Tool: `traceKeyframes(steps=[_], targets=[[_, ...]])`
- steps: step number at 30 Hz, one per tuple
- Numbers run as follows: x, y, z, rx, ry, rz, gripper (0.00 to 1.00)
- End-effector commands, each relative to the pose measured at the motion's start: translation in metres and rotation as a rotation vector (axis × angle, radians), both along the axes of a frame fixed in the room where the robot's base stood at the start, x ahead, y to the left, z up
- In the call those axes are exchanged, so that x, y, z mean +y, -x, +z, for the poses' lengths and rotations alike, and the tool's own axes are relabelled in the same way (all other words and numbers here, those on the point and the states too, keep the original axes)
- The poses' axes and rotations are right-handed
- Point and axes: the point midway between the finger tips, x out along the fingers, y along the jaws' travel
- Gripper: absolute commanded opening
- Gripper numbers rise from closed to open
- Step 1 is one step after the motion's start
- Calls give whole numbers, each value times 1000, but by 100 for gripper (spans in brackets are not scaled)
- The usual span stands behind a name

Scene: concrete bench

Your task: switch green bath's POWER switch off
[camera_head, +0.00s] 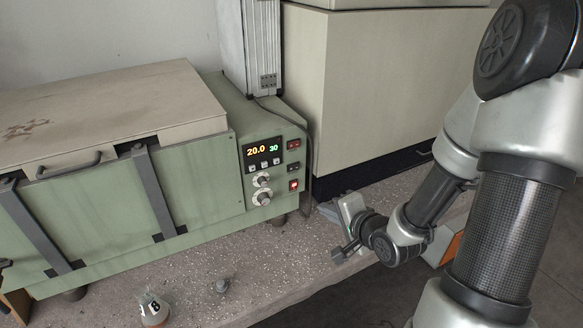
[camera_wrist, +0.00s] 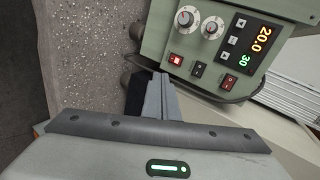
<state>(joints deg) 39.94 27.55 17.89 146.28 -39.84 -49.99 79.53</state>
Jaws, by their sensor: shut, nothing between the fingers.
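The green bath (camera_head: 120,200) stands on the bench at the left, its control panel (camera_head: 268,165) facing front. The display reads 20.0 and 30, so it is lit. On the panel's right side are a lit red switch (camera_head: 294,185) at the bottom, a black switch (camera_head: 293,168) and a darker red switch (camera_head: 293,144) at the top. The wrist view shows the lit red switch (camera_wrist: 176,59), black switch (camera_wrist: 198,69) and other red switch (camera_wrist: 228,82). Their labels are too small to read. My gripper (camera_head: 327,210) is shut and empty, apart from the panel; its fingers (camera_wrist: 150,80) show below the lit switch.
Two knobs (camera_head: 262,188) sit left of the switches. A cable hangs beside the bath's right side. A large beige box (camera_head: 400,80) stands behind my gripper. A flask (camera_head: 154,310) and a small grey object (camera_head: 222,286) are on the bench front. Speckled bench top is clear between.

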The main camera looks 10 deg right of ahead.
Motion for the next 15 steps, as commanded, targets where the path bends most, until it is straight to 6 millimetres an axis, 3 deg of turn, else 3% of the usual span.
traceKeyframes(steps=[6,15], targets=[[4,0,8,-34,-153,-40,0],[4,0,8,-36,-154,-41,0]])
